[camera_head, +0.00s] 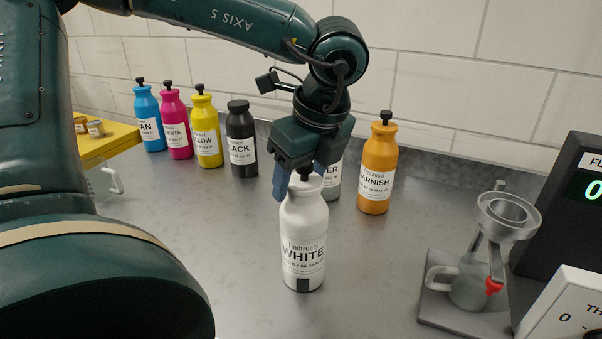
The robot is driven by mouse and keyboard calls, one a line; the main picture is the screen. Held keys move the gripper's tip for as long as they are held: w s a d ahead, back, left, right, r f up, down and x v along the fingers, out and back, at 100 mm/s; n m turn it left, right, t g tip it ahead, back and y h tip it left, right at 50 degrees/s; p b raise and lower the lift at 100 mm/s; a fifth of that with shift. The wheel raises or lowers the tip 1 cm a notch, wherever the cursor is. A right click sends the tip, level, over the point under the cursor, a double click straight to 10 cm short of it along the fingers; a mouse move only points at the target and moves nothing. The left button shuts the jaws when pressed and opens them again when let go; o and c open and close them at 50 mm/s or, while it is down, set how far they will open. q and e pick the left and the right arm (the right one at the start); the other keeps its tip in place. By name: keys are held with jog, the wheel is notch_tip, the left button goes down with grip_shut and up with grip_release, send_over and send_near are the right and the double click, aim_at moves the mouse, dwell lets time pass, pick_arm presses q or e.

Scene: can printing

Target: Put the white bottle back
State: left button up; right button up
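The white bottle (304,235) stands upright on the grey counter, or just above it, in the middle of the head view. Its label reads WHITE and faces me. My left gripper (300,180) points down at the bottle's top, with its blue fingers at the neck and the black cap between them. One finger overlaps the bottle's left shoulder; the other is partly hidden behind its top. I cannot tell whether the fingers press on the neck. My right gripper is not in view.
Behind stand the cyan (148,118), magenta (176,122), yellow (206,130), black (241,140) and varnish (377,168) bottles. A grey bottle (333,181) is partly hidden behind my gripper. A cup under a funnel stand (497,250) and a scale display (575,205) are at right.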

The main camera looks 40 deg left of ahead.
pick_arm(q)
jog(key=o, duration=0.3)
jog(key=shift+o, duration=0.2)
jog(key=shift+r, duration=0.1)
jog(key=v, duration=1.2)
